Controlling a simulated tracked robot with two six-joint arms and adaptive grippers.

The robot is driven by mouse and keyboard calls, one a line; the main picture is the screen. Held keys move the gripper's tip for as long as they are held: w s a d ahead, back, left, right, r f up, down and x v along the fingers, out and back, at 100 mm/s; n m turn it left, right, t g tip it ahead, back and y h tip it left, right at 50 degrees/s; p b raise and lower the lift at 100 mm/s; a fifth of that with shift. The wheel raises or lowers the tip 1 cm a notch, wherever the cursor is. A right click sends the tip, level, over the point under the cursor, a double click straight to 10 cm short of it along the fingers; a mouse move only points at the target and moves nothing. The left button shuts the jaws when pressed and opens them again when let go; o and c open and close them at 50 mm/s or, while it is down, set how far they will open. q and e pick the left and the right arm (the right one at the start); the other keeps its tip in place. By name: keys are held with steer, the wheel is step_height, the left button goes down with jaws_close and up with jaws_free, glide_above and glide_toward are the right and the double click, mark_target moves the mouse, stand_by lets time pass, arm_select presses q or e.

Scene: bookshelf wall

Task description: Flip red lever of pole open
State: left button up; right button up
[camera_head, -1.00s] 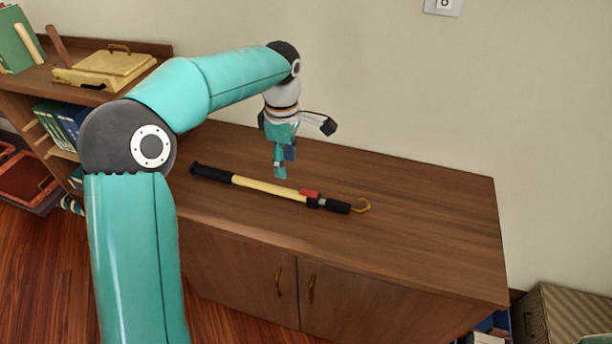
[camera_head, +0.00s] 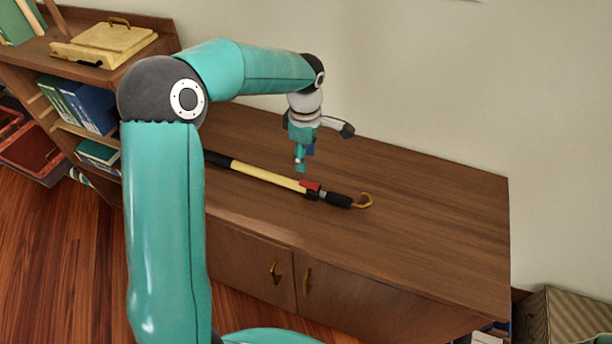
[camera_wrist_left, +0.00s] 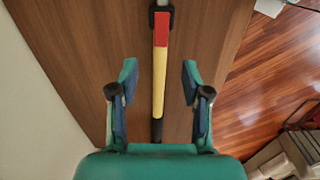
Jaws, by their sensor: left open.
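The pole (camera_head: 262,174) lies on the wooden cabinet top, with a yellow shaft, black grips and a brass-coloured hook at its right end. Its red lever (camera_head: 311,187) sits near the hook end; in the left wrist view the lever (camera_wrist_left: 161,30) lies in line with the shaft. My left gripper (camera_head: 301,160) hangs above the pole, just behind and slightly left of the lever. In the wrist view the open gripper (camera_wrist_left: 159,78) has its fingers either side of the yellow shaft, and the lever is beyond the fingertips. My right gripper is out of view.
The cabinet top (camera_head: 430,230) is otherwise clear, with a wall behind it. A bookshelf with books (camera_head: 88,106) and a yellow box (camera_head: 105,44) stands at the left. A striped box (camera_head: 566,318) stands on the floor at the right.

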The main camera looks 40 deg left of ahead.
mark_target(305, 182)
arm_select(q)
step_height(305, 182, down, 9)
steer(key=shift+r+p, duration=0.2)
steer(key=shift+p, duration=0.35)
jaws_close()
